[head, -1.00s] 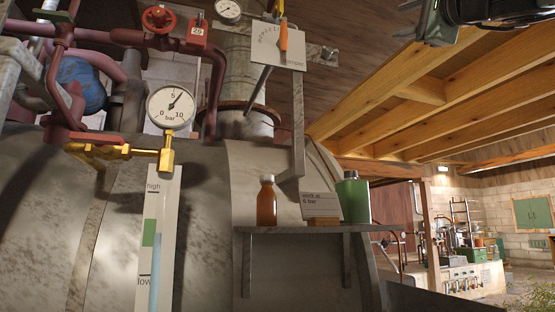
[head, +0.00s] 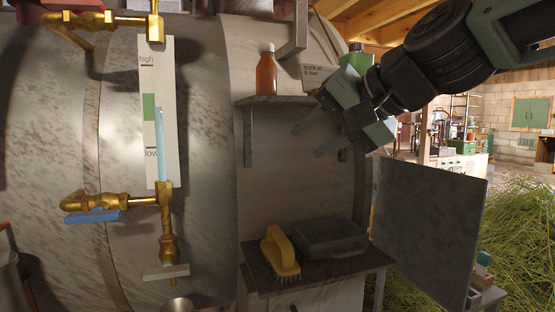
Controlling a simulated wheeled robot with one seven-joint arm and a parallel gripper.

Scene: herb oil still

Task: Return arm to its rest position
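My arm reaches in from the upper right in the head view. My gripper (head: 314,138) is in front of the still's grey body, just below the small shelf and to the right of the gauge glass. Its two thin grey fingers point left and stand apart with nothing seen between them. They blend with the grey metal behind. The gripper and wrist cover part of the shelf's right end and most of the green flask (head: 355,62).
An amber bottle (head: 266,74) stands on the shelf (head: 262,100). Below, a lower ledge (head: 322,272) holds a yellow-handled brush (head: 280,252) and a grey case (head: 330,238). A grey panel (head: 428,225) stands to the right. The sight gauge (head: 160,115) and brass valve (head: 150,197) are at left.

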